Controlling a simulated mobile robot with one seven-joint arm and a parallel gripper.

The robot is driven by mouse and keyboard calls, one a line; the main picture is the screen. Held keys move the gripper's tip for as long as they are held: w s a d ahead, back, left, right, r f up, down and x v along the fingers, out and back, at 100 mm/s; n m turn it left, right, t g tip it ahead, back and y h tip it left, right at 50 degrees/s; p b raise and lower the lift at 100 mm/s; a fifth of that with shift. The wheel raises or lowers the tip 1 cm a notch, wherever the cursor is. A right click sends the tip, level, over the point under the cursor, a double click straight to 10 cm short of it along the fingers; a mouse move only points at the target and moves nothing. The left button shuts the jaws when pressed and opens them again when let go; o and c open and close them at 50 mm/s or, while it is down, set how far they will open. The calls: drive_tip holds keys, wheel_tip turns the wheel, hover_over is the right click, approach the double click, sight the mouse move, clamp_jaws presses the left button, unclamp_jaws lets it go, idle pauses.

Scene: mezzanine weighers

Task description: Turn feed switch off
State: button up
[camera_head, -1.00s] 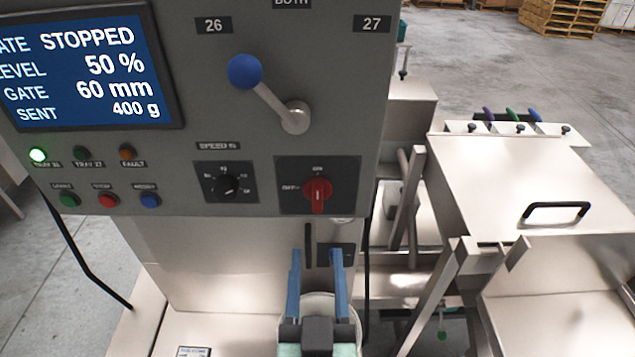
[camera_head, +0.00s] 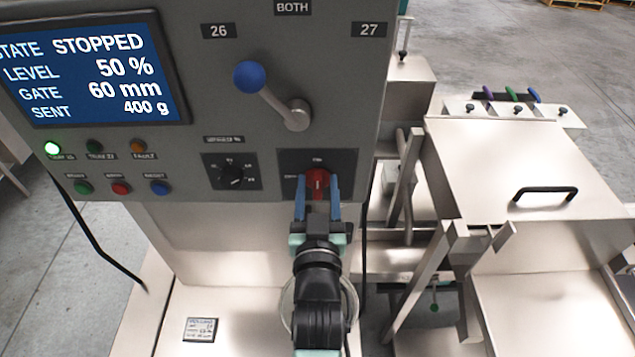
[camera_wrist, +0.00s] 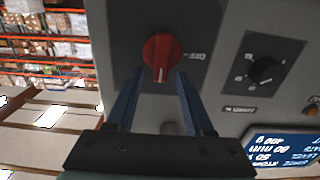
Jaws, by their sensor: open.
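The feed switch is a red rotary knob (camera_head: 317,183) on a dark plate at the lower right of the grey control panel (camera_head: 215,75). In the wrist view the red knob (camera_wrist: 161,57) shows its pale pointer line and a label beside it, upside down. My gripper (camera_head: 318,190) is open, its two blue fingers reaching up to the knob, one on each side. In the wrist view the fingertips of my gripper (camera_wrist: 152,75) lie near the knob's lower edge. I cannot tell whether they touch it. The screen (camera_head: 95,75) reads STOPPED, 50 %, 60 mm, 400 g.
A black speed dial (camera_head: 230,174) sits left of the knob. A blue-ball lever (camera_head: 250,77) stands out above it, tilted toward 26. Small coloured buttons (camera_head: 120,188) line the lower left. A steel hopper lid with a black handle (camera_head: 545,193) is at the right.

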drive_tip(key=shift+c, duration=0.3)
clamp_jaws()
idle(0.3)
drive_tip(key=n+b, duration=0.1)
drive_tip(key=n, duration=0.2)
drive_tip(key=a+n+b, duration=0.1)
drive_tip(key=n, duration=0.2)
drive_tip(key=n+b, duration=0.2)
drive_tip(key=n, duration=0.1)
drive_tip(key=shift+a+f, duration=0.3)
drive_tip(key=shift+f, duration=0.1)
drive_tip(key=shift+a+f+n+p, duration=0.1)
drive_tip(key=shift+f+n+p, duration=0.2)
drive_tip(key=shift+n, duration=1.2)
drive_tip(key=shift+a+f+n+p, duration=0.15)
drive_tip(key=shift+n+p, duration=0.2)
drive_tip(key=shift+n, duration=1.15)
drive_tip(key=shift+a+f+n+p, duration=0.1)
drive_tip(key=shift+f+n+p, duration=0.2)
drive_tip(key=shift+n, duration=1.2)
